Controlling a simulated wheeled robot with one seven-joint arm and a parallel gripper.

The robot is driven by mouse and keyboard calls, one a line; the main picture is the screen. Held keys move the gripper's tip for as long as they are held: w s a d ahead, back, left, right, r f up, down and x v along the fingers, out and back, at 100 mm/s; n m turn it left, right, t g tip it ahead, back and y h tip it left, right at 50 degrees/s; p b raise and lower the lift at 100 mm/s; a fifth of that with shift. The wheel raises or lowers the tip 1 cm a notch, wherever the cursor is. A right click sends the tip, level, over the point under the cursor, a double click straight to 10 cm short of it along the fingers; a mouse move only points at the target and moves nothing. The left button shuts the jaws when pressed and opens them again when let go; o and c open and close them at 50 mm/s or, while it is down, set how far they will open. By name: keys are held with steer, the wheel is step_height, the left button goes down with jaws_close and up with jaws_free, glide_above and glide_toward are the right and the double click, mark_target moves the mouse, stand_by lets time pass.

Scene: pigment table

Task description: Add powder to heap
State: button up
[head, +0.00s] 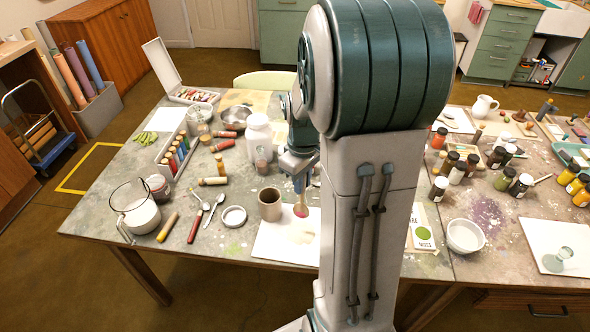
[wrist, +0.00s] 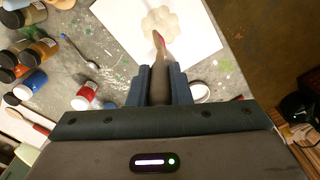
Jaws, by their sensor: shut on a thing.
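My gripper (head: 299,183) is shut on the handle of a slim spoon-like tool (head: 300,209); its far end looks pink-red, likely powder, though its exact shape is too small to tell. In the wrist view my gripper (wrist: 158,76) has both dark blue fingers around the tool (wrist: 159,66), which points away toward the heap. The pale cream heap (head: 303,237) lies on a white sheet (head: 273,244). In the wrist view the heap (wrist: 168,20) is low and lumpy on the sheet (wrist: 198,42). The red tip appears over the heap's near edge; any gap is unclear.
A brown cup (head: 270,205) stands just left of the tool. A white jar (head: 258,137) and small bottles stand behind. My arm hides the table's middle.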

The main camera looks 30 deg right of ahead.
mark_target(302, 205)
steer(key=shift+s+f+b, duration=0.2)
steer(key=shift+f+b, duration=0.2)
steer(key=shift+f, duration=0.15)
steer(key=shift+f+b, duration=1.75)
steer(key=shift+f, duration=0.65)
steer(key=shift+f+b, duration=0.45)
steer(key=shift+f, duration=0.1)
steer(key=shift+r, duration=0.1)
steer(key=shift+r+p, duration=2.65)
steer(key=shift+r, duration=0.85)
